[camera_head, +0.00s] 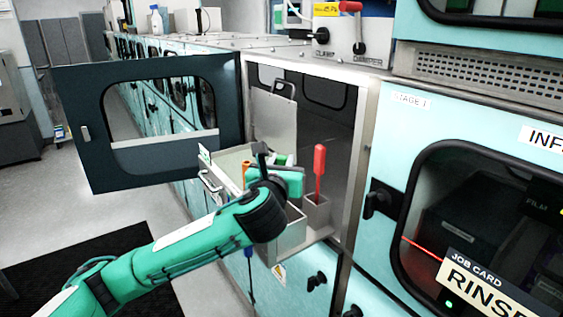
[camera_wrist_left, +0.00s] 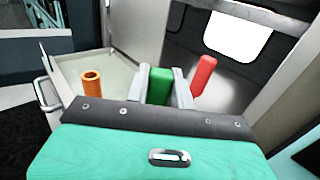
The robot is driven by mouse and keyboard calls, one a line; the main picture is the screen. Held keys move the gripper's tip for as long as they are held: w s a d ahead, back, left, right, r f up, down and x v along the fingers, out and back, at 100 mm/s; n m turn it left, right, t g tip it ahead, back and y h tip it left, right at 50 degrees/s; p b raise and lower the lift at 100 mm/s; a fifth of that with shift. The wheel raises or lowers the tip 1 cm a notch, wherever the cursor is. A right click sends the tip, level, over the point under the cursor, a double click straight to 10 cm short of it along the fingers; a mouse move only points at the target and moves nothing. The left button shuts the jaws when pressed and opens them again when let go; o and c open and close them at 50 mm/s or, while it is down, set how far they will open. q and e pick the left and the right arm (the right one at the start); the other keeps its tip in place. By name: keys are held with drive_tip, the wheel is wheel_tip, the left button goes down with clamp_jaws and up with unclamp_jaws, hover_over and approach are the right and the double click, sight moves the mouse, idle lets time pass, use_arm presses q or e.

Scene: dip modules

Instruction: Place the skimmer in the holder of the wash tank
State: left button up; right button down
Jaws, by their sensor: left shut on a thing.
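My left gripper (camera_head: 277,160) is over the open-topped wash tank (camera_head: 229,161) inside the open cabinet. It is shut on a green handle (camera_wrist_left: 159,86), which I take for the skimmer; the handle stands between the two grey fingers in the left wrist view. Its lower end is hidden by my gripper and arm. A small grey square holder (camera_head: 317,213) is at the right of the tank, with a red-handled tool (camera_head: 319,165) standing in it. An orange handle (camera_head: 247,173) stands at the tank's left side. My right gripper is not in view.
The dark cabinet door (camera_head: 80,130) stands wide open on the left. The cabinet's right frame (camera_head: 359,165) is close beside the red-handled tool. A grey panel (camera_head: 273,122) with a dark handle stands upright behind the tank.

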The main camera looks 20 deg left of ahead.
use_arm(q)
drive_tip(key=shift+f, duration=0.25)
drive_tip(key=o, duration=0.9)
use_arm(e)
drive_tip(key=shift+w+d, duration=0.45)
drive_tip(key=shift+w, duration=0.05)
use_arm(q)
drive_tip(key=shift+r, duration=0.1)
drive_tip(key=s+b, duration=0.1)
drive_tip(key=s, duration=0.3)
drive_tip(key=s+d+b, duration=0.1)
drive_tip(key=s, duration=0.3)
drive_tip(key=s+b, duration=0.1)
drive_tip(key=s, duration=0.3)
drive_tip(key=shift+d, duration=0.25)
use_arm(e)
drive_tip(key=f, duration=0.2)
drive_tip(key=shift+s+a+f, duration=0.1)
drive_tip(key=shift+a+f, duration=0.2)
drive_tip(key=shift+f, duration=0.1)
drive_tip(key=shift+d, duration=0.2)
